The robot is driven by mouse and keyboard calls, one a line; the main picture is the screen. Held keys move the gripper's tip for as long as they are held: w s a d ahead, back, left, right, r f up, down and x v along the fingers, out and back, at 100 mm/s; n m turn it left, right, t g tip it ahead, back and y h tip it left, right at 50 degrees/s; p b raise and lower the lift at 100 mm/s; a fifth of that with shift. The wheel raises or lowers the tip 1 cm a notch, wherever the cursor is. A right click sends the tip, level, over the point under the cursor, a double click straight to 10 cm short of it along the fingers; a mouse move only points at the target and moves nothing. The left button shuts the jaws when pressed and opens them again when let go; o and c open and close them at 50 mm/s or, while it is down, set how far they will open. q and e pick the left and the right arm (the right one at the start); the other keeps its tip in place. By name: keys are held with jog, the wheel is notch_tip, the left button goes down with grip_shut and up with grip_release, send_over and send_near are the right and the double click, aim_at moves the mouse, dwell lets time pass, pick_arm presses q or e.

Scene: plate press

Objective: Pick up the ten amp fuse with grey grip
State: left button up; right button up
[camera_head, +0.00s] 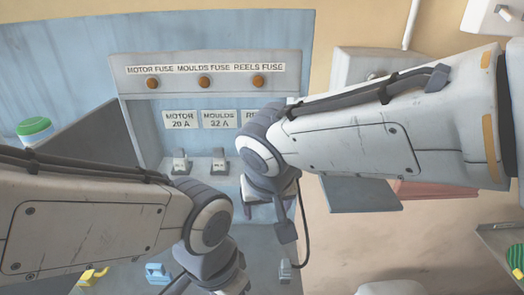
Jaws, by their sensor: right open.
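A small grey-grip piece (285,270), seemingly a fuse, is on the grey shelf at the bottom, just right of centre; its rating cannot be read. A blue-grip fuse (157,273) and a yellow-grip fuse (93,275) are farther left on the shelf. My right gripper (268,212) is open, in front of the panel's right side, above and apart from the grey piece in the picture. My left gripper (212,284) is at the bottom edge, between the blue and grey pieces; its fingers are largely cut off.
The blue-grey panel (150,112) carries motor, moulds and reels fuse labels with orange lamps. Two dark-and-white pieces (181,162) (218,161) sit under the motor and moulds labels. My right arm hides the reels position. A green-lidded jar (35,130) stands left.

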jog(key=shift+m+t, duration=0.7)
jog(key=shift+m, duration=0.2)
jog(key=w+r+p, duration=0.1)
jog(key=w, duration=0.3)
jog(key=w+a+r+p, duration=0.1)
jog(key=w+p, duration=0.1)
jog(key=w, duration=0.2)
jog(key=w+r+p, duration=0.1)
jog(key=w, duration=0.4)
jog(key=shift+a+r, duration=0.2)
jog(key=shift+r, duration=0.15)
jog(key=w+p, duration=0.1)
jog(key=w, duration=0.1)
jog(key=shift+w+r+p, duration=0.1)
jog(key=shift+w+p, duration=0.25)
jog(key=shift+p, duration=0.05)
jog(key=x, duration=0.2)
jog(key=shift+w+f, duration=0.1)
jog(key=shift+f, duration=0.15)
jog(key=shift+w+f, duration=0.2)
jog(key=shift+f, duration=0.2)
grip_shut()
